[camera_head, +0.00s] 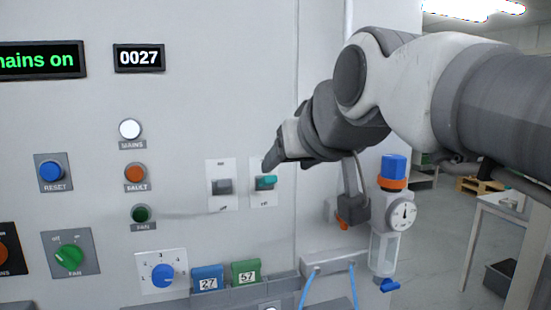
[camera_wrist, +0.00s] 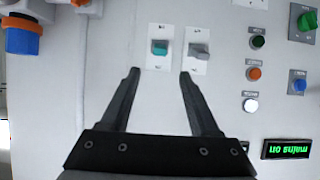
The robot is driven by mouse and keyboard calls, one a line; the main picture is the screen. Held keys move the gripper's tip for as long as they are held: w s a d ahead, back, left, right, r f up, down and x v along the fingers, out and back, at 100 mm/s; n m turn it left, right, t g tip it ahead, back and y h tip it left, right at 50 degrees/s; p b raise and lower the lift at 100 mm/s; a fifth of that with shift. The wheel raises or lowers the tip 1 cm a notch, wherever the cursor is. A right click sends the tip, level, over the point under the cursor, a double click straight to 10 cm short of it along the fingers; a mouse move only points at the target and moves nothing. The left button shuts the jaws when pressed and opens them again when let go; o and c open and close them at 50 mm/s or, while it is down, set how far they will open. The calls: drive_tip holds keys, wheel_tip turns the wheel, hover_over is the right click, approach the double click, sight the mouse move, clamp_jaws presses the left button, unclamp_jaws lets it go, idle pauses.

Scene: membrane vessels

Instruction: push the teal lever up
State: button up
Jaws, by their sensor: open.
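The teal lever (camera_head: 266,182) sits on a white plate on the grey panel, right of a similar plate with a grey lever (camera_head: 222,187). In the wrist view, which is turned upside down, the teal lever (camera_wrist: 159,48) lies just past my fingertips, roughly centred between them, and the grey lever (camera_wrist: 199,50) is to its right. My gripper (camera_wrist: 160,72) is open and empty. In the head view my gripper (camera_head: 270,164) is at the upper part of the teal lever's plate, its tip just above the teal handle. I cannot tell whether it touches.
A filter unit with a blue cap (camera_head: 394,166) and gauge stands right of the panel edge, below my arm. Left are lamps, a blue reset button (camera_head: 51,171) and a blue knob (camera_head: 162,275). Blue and green numbered tags (camera_head: 208,278) are below. The panel between is flat.

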drive_tip(key=shift+v, duration=2.35)
